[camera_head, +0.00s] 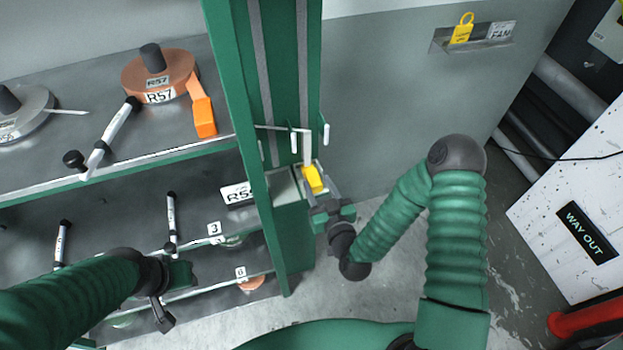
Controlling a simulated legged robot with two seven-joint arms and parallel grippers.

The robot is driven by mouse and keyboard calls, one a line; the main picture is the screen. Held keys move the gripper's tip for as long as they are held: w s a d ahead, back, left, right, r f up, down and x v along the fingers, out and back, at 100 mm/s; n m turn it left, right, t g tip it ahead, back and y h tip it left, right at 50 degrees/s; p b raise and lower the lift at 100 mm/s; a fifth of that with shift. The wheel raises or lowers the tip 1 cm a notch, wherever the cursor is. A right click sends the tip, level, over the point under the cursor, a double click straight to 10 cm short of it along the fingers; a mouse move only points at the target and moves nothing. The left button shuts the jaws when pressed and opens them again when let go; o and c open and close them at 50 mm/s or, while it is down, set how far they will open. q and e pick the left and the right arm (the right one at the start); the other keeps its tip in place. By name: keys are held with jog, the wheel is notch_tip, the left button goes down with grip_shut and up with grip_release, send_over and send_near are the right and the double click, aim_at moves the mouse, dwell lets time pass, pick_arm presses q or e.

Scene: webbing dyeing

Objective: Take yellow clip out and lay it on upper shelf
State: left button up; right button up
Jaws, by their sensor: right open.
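The yellow clip (313,179) sits in a small grey metal holder (285,187) at the side of the green post. My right gripper (322,194) is open at the clip, with its fingers close around or beside it; contact cannot be made out. The upper shelf (45,130) is a grey metal surface at the upper left. My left gripper (172,296) is at the lower left, in front of the lower shelves and away from the clip; its finger gap is unclear.
A copper-coloured R57 reel (160,76) with an orange tag (204,117) and a grey reel (22,112) lie on the upper shelf. The green post (285,120) stands between shelf and clip.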

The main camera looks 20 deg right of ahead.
aim_at(310, 170)
jog(key=shift+w, duration=0.75)
jog(key=w+p, duration=0.1)
jog(key=w, duration=0.1)
jog(key=w+f, duration=0.1)
jog(key=w, duration=0.1)
jog(key=shift+w+a+f+p, duration=0.1)
jog(key=shift+w+f+p, duration=0.05)
jog(key=shift+p, duration=0.25)
jog(key=shift+w+f, duration=0.15)
jog(key=shift+w, duration=0.1)
jog(key=shift+s, duration=0.1)
jog(key=shift+c, duration=1.3)
grip_shut()
